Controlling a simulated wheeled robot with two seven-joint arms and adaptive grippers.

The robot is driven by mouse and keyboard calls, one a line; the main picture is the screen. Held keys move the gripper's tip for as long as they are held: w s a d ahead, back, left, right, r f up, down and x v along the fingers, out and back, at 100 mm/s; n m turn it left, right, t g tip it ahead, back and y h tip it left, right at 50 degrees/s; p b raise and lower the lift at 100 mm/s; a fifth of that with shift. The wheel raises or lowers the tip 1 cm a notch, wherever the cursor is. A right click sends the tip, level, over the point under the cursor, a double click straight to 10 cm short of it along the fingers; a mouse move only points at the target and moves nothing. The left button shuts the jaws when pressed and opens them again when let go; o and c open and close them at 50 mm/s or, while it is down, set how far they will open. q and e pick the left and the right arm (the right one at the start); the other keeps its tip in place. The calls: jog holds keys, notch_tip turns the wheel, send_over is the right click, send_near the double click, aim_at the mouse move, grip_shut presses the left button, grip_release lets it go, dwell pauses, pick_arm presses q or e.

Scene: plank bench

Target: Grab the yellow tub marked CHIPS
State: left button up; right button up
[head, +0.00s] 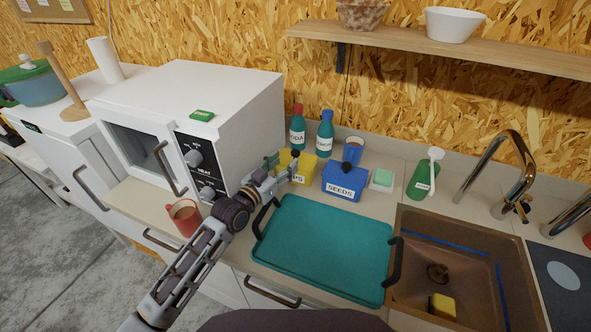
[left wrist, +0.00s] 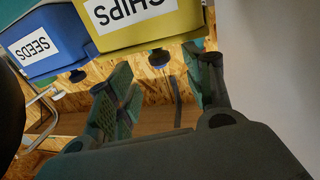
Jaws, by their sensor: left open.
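The yellow tub marked CHIPS (head: 307,165) stands on the counter to the right of the microwave, its label partly hidden behind my left gripper. My left gripper (head: 283,165) is open and empty at the tub's front left, with its fingers pointing toward it. In the left wrist view the tub (left wrist: 165,36) appears upside down at the top, just beyond the open fingers (left wrist: 158,75). I cannot tell whether a finger touches it. My right gripper is not in view.
A blue SEEDS tub (head: 343,183) stands close on the tub's right. Two bottles (head: 325,135) stand behind. The microwave (head: 235,115) is close on the left, with a red mug (head: 185,217) in front. A teal tray (head: 325,245) lies in front, beside the sink (head: 410,275).

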aim_at(293, 155)
pick_arm(q)
jog(key=shift+x, duration=2.5)
jog(key=shift+r, duration=0.1)
grip_shut()
